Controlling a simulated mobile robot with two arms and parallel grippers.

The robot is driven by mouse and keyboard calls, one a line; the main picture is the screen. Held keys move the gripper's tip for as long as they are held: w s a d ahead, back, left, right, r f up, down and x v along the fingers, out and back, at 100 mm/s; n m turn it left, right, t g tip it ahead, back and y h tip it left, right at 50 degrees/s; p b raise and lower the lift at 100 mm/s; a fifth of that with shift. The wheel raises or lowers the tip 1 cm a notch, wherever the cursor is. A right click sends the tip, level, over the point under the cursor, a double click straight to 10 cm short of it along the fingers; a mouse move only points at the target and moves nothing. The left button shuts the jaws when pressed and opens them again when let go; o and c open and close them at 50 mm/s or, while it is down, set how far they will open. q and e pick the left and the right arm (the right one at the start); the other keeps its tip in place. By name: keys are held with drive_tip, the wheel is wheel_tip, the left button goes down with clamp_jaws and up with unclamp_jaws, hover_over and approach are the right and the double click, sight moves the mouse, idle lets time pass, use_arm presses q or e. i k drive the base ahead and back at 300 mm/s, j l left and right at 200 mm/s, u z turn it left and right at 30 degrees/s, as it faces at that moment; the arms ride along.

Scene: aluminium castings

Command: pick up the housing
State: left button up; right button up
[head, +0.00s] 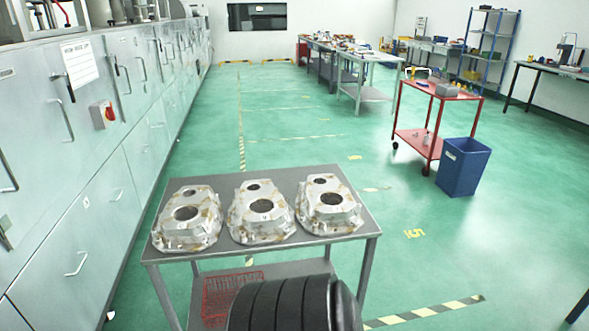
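Three silver cast aluminium housings stand side by side on a grey metal table (300,252). They are the left housing (172,230), the middle housing (245,228) and the right housing (345,217). Each has a large round opening and a smaller hole behind it, with brownish stains on the surface. The housings stand apart or nearly touching; the narrow gaps are hard to judge. Neither of my grippers shows in the head view, and nothing is seen holding a housing.
A red wire basket (215,300) sits on the table's lower shelf. Grey cabinets (95,190) line the left side. A red cart (410,138) and a blue bin (463,168) stand at the right. Green floor (310,135) behind the table is clear.

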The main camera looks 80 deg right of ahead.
sight(259, 215)
drive_tip(key=z, duration=2.45)
